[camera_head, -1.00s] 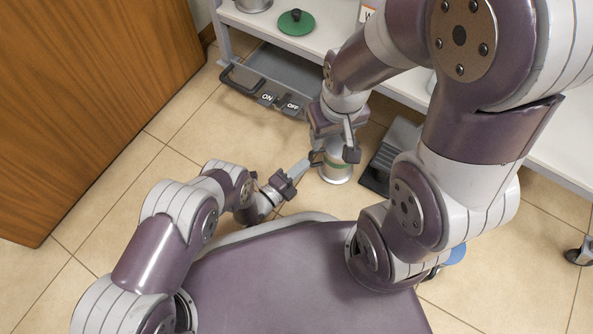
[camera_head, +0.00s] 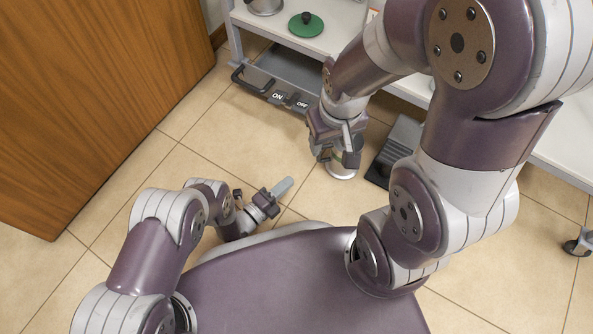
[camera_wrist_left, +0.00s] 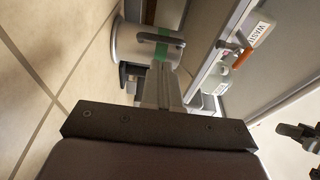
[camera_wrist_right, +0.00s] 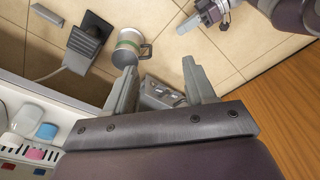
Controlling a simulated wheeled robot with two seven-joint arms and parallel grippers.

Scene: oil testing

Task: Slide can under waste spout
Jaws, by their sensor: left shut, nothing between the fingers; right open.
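The can (camera_head: 342,172) stands upright on the tiled floor, pale metal with a green band and partly hidden by my right gripper. In the left wrist view the can (camera_wrist_left: 124,45) shows its handle towards me; it also shows in the right wrist view (camera_wrist_right: 125,55). My left gripper (camera_head: 286,185) is shut and empty, low and left of the can, apart from it. My right gripper (camera_head: 346,150) is open above the can; in its wrist view the can lies beyond the fingertips, not clearly between them. A WASTE label (camera_wrist_left: 262,29) and orange-handled valve (camera_wrist_left: 243,58) show; the spout opening is unclear.
A shelf unit with a green lid (camera_head: 306,25) on it stands behind. An ON/OFF panel (camera_head: 290,99) sits low in front. A black foot pedal (camera_head: 396,150) lies right of the can. A wooden cabinet (camera_head: 95,95) is at left. Floor left of the can is clear.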

